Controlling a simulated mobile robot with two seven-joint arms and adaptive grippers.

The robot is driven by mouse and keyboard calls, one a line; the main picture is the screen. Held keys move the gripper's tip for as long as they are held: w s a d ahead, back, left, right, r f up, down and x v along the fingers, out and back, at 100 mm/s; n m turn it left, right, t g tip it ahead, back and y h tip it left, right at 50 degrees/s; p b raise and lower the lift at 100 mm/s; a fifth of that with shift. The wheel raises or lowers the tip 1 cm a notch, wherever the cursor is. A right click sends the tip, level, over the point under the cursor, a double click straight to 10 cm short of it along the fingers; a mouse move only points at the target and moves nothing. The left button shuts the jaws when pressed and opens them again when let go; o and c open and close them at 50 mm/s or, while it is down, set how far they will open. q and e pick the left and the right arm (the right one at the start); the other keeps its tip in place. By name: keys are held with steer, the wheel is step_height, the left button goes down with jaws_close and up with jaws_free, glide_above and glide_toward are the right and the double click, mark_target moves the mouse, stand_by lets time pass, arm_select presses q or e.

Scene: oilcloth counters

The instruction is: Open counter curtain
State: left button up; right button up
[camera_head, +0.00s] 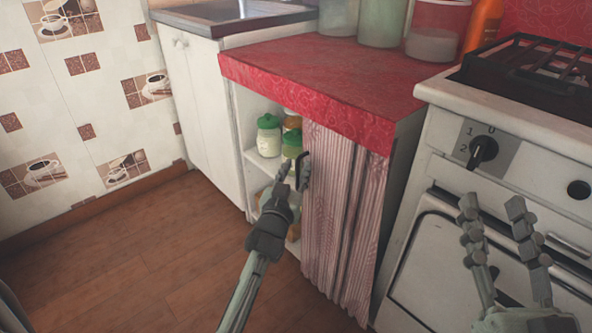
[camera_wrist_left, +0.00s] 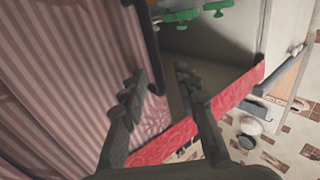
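The pink-striped counter curtain (camera_head: 335,215) hangs under the red counter and covers the right part of the cabinet opening. The left part is uncovered, with jars on shelves. A dark handle (camera_head: 304,170) sits at the curtain's left edge. My left gripper (camera_head: 293,175) is at this edge, beside the handle. In the left wrist view, the left gripper's fingers (camera_wrist_left: 160,82) are apart, with the curtain (camera_wrist_left: 75,60) at left and the dark handle (camera_wrist_left: 150,45) near the left fingertip. Contact cannot be told. My right gripper (camera_head: 495,207) is open and empty before the stove.
The red countertop (camera_head: 320,75) holds several large jars. A white stove (camera_head: 440,190) stands at right, white cabinet doors (camera_head: 200,110) and a sink (camera_head: 235,12) at left. Green-lidded jars (camera_head: 268,137) stand inside the cabinet. The wooden floor (camera_head: 130,260) is clear at left.

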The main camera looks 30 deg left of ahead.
arm_select(q)
steer(key=shift+r, duration=0.15)
step_height(320, 180, up, 10)
stand_by(0.5)
stand_by(0.4)
